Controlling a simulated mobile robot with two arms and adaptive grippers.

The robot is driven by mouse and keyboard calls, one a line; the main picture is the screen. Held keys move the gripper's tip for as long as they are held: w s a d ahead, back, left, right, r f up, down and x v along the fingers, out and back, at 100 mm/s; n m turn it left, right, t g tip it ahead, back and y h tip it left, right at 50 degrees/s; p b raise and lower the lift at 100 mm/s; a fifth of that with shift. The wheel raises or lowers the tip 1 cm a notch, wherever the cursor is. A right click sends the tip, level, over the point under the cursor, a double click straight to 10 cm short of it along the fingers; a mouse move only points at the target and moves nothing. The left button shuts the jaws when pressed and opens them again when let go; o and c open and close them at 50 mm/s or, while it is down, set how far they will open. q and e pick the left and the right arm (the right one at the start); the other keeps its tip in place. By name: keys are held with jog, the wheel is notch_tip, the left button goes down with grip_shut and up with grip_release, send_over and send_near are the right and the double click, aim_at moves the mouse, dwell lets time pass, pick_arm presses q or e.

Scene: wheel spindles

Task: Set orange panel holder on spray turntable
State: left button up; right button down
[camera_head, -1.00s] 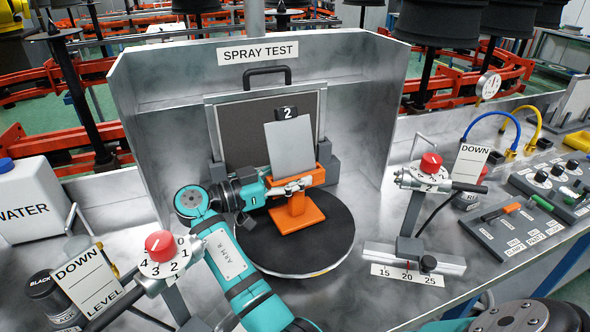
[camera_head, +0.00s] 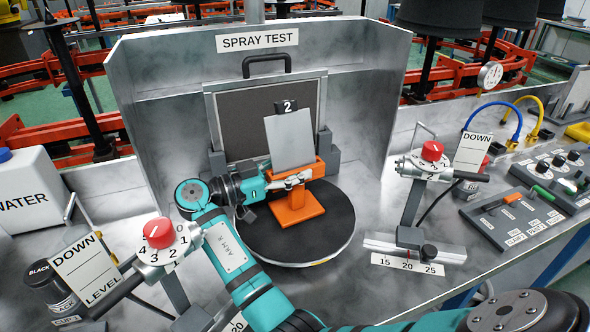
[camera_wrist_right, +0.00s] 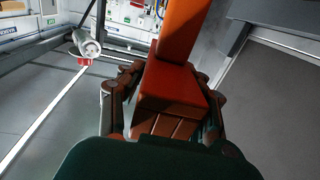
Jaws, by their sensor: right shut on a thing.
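The orange panel holder (camera_head: 298,205) is in the head view, with a grey panel (camera_head: 288,140) marked 2 upright in it. Its square base appears to rest on the black spray turntable (camera_head: 262,238), a little right of the middle; I cannot tell full contact. My right gripper (camera_head: 296,180) is shut on the holder's upper block from the left side. In the right wrist view, its fingers (camera_wrist_right: 166,108) lie on both sides of the orange block (camera_wrist_right: 172,92). The holder's underside is hidden. My left gripper is not in view.
The grey spray booth (camera_head: 362,120) walls the turntable at the back and sides. Dial-topped stands flank it, with a red knob left (camera_head: 158,231) and right (camera_head: 432,151). A water container (camera_head: 30,195) stands at the far left. The turntable's front is clear.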

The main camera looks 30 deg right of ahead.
jog(key=shift+f, duration=0.15)
jog(key=c, duration=0.8)
grip_release()
